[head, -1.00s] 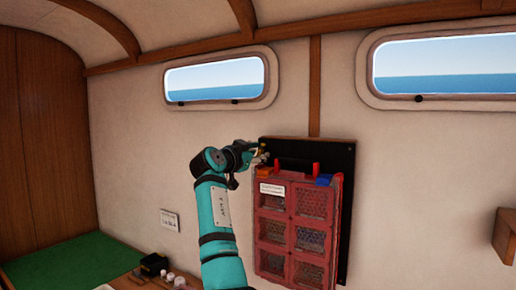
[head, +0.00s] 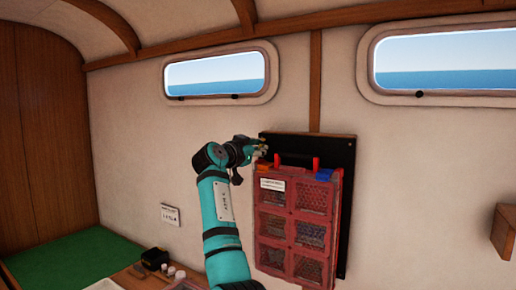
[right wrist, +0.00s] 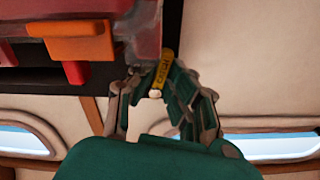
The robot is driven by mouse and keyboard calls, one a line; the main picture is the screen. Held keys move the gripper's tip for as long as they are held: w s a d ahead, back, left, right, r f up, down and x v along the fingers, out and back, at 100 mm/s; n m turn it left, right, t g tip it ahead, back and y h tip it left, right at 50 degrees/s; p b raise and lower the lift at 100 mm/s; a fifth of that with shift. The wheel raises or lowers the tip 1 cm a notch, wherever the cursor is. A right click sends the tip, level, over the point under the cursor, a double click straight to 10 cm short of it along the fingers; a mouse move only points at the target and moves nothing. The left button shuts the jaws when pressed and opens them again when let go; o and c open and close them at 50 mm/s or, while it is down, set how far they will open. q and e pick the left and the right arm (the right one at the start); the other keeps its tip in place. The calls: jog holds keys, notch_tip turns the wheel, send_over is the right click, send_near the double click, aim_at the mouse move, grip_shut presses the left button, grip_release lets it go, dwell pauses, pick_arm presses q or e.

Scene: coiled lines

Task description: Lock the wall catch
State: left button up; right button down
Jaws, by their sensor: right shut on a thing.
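The wall catch (right wrist: 163,68) is a small yellow piece with dark lettering, seen between my fingers in the right wrist view. My right gripper (right wrist: 156,90) is shut on it. In the head view, my right gripper (head: 260,149) is at the top left corner of the black wall board (head: 349,190), and the catch is too small to make out there. A red case (head: 297,229) with mesh windows stands upright against the board, just below the gripper. My left gripper is not in view.
The case has an orange latch (right wrist: 75,42) at its upper left and a blue one (head: 323,177) at its upper right. A small wall label (head: 170,215) is to the left. Below lies a wooden surface with a black object (head: 154,259).

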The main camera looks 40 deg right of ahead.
jog(key=n, duration=0.3)
jog(key=shift+s+d, duration=0.1)
jog(key=shift+s, duration=0.15)
jog(key=c, duration=1.4)
grip_release()
jog(key=shift+o, duration=0.2)
jog(key=v, duration=1.2)
